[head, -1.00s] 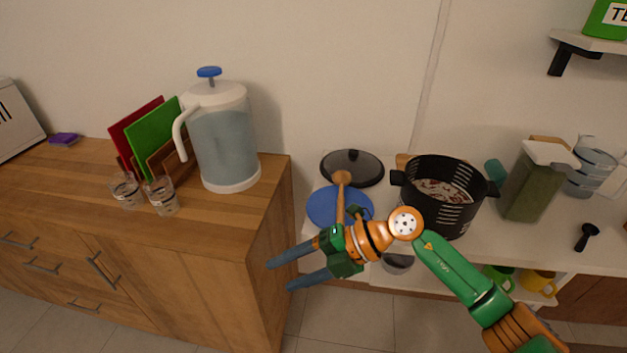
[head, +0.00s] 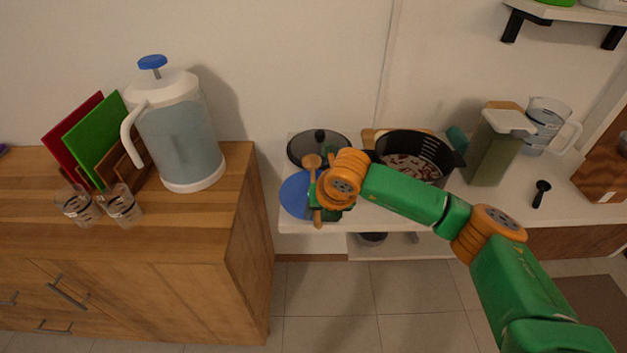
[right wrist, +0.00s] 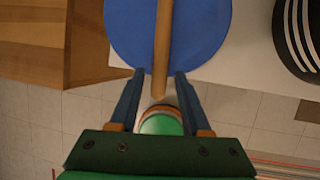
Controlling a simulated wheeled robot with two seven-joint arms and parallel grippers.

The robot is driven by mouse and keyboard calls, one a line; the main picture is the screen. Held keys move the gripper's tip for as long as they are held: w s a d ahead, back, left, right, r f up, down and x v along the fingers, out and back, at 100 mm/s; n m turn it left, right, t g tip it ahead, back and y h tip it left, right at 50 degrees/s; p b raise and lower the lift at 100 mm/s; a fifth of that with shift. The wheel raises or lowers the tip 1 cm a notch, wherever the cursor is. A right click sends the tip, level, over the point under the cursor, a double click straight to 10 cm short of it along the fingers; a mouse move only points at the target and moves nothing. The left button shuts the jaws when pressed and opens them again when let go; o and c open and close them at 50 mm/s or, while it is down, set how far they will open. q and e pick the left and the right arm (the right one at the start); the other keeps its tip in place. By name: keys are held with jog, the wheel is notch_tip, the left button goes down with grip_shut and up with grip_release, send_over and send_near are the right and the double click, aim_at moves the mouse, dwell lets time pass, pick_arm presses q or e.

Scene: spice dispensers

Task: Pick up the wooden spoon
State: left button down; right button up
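The wooden spoon (head: 312,162) lies across a blue round plate or mat on the white shelf. Its handle points toward me and its end sticks out past the shelf's front edge. In the right wrist view the spoon handle (right wrist: 162,45) runs between my right gripper's two fingertips (right wrist: 159,73). That gripper is open, with a gap visible on both sides of the handle. In the head view my right gripper (head: 322,200) is at the plate's near side, mostly hidden by my wrist. My left gripper is not in view.
The blue plate (head: 293,194) lies in front of a dark pan lid (head: 319,147). A black pot (head: 425,150) stands to the right, partly behind my arm. A tall green container (head: 492,155) is further right. A wooden cabinet (head: 235,240) stands at the left, with a gap between.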

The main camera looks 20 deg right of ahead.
grip_shut()
jog(key=shift+r, duration=0.1)
